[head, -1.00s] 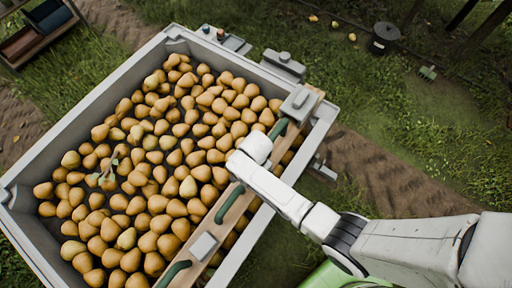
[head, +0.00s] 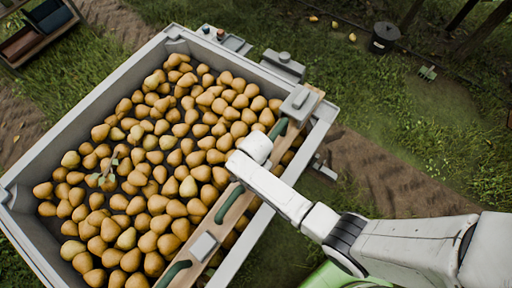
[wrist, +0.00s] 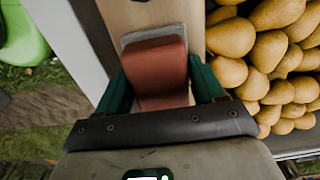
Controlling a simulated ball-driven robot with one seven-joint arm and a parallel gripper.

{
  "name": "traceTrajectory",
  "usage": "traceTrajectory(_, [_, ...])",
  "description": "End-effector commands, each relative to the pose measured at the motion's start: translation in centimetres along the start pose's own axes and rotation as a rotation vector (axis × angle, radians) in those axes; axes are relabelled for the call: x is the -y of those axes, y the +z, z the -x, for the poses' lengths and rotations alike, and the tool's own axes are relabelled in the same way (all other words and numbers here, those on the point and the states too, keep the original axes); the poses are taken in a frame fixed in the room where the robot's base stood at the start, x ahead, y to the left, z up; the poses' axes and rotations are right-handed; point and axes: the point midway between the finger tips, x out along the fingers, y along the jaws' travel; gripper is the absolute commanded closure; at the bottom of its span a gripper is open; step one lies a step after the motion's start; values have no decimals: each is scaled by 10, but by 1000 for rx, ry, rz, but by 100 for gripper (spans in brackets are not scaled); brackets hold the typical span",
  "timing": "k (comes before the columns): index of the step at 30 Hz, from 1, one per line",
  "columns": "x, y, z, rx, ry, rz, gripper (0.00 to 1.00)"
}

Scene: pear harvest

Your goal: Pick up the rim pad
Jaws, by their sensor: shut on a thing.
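The rim pad (wrist: 158,62) is a reddish-brown block, seen in the wrist view on a grey plate on the wooden board (wrist: 142,16). My gripper (wrist: 158,78) has its green fingers on either side of the block and is shut on it. I cannot tell whether the block is clear of the plate. In the head view my white wrist (head: 256,148) is above the board (head: 234,212) along the bin's right side and hides the pad and fingers.
A grey bin (head: 60,130) full of pears (head: 150,190) lies left of my arm. Green curved pieces (head: 230,203) and grey plates (head: 203,245) sit along the board. A dark bucket (head: 384,38) stands on the grass at upper right; a shelf (head: 40,25) is at upper left.

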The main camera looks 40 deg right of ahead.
Motion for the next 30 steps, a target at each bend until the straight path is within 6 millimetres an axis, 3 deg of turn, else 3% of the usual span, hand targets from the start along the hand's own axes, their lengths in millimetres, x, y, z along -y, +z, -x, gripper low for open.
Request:
traceTrajectory(8, [0,0,10,0,-1,0,63])
traceTrajectory(13, [0,0,34,0,-3,0,63])
traceTrajectory(23, [-52,10,93,0,-2,-1,63])
traceTrajectory(30, [-104,20,113,1,1,-2,63])
